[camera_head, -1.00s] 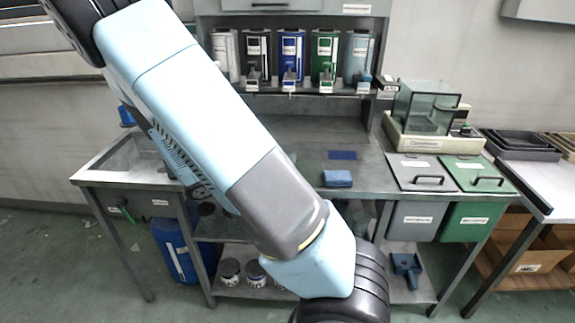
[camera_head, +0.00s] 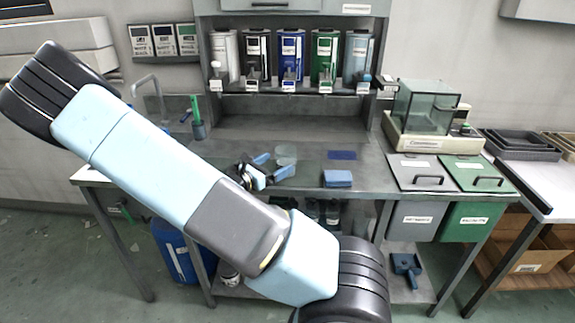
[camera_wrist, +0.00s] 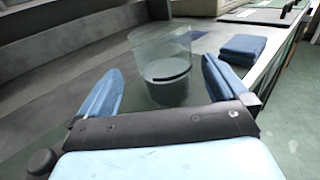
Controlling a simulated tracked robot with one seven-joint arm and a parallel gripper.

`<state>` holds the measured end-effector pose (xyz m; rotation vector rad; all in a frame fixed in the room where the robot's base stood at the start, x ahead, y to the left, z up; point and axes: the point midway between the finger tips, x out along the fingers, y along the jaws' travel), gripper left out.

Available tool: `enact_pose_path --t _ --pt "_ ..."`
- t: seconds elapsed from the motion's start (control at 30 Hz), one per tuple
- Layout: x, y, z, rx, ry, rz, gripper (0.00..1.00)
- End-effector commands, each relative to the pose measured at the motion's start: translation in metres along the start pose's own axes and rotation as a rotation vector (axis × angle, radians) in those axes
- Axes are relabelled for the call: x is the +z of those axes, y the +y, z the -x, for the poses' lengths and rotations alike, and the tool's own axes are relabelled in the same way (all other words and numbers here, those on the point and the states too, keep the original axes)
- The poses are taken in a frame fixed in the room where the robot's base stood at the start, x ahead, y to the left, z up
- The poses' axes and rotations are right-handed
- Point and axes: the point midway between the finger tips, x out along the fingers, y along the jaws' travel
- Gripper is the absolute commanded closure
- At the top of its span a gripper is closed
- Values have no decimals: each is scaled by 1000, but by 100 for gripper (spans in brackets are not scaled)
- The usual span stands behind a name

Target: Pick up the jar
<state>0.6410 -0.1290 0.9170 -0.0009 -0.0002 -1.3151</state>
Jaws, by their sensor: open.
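The jar (camera_wrist: 163,52) is clear glass, upright on the grey bench, with a darker grey lower part. In the head view it is a faint pale shape (camera_head: 287,153) just past my fingertips. My gripper (camera_head: 278,163) is low over the bench, with its blue fingers pointing at the jar. In the wrist view my gripper (camera_wrist: 162,68) is open, with one finger on each side of the jar. I cannot tell whether either finger touches it. The wrist body hides none of the jar's rim.
A folded blue cloth (camera_head: 337,178) lies right of the jar, with a dark blue patch (camera_head: 342,155) behind it. Several dispensers (camera_head: 291,55) stand on the shelf behind. A glass-walled case (camera_head: 425,108) and lidded bins (camera_head: 422,172) are at right.

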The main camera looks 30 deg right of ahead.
Motion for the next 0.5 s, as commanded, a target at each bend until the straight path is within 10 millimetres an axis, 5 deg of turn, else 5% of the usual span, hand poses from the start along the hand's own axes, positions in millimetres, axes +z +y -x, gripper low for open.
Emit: enact_pose_path --t 0.5 --pt "2 -8 -48 -2 0 2 0"
